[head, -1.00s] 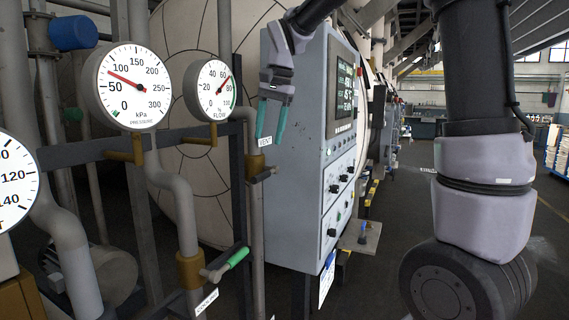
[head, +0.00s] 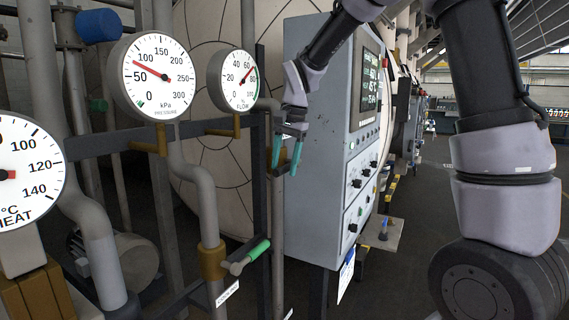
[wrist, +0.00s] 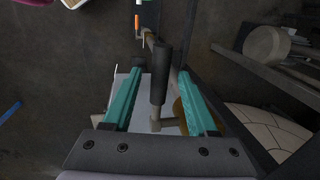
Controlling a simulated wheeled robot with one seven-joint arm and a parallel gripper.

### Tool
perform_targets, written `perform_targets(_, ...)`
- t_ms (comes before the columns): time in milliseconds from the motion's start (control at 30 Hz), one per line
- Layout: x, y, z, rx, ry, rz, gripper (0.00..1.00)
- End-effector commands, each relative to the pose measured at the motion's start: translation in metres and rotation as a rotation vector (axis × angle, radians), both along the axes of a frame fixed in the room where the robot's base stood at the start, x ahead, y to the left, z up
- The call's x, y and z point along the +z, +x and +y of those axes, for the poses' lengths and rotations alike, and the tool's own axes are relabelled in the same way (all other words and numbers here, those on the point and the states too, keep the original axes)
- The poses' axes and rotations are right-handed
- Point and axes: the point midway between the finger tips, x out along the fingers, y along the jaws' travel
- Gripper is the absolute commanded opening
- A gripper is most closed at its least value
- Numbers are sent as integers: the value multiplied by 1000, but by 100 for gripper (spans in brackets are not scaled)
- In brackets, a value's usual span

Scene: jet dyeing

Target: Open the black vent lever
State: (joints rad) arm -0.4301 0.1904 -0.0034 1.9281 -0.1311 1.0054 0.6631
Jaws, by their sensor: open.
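The black vent lever (wrist: 161,72) shows in the wrist view as a dark grip lying lengthwise between the two teal fingers. My gripper (head: 285,160) is open, its fingers pointing down beside the grey control cabinet in the head view. In the wrist view one finger stands on each side of the lever, with a visible gap to each. I cannot tell how far the lever is turned.
A green-handled lever (head: 258,250) sits on a pipe lower down. The pressure gauge (head: 153,77) and flow gauge (head: 234,81) stand to the left. The grey control cabinet (head: 310,150) is close on the right of my gripper. Open floor lies beyond it.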

Motion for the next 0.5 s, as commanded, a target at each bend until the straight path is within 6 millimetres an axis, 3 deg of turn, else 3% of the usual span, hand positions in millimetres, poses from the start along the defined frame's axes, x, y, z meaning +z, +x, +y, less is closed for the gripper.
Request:
perform_targets(167, 0, 0, 0, 0, 0, 0, 58)
perform_targets(267, 0, 0, 0, 0, 0, 0, 28)
perform_targets(333, 0, 0, 0, 0, 0, 0, 1)
perform_targets(500, 0, 0, 0, 0, 0, 0, 0)
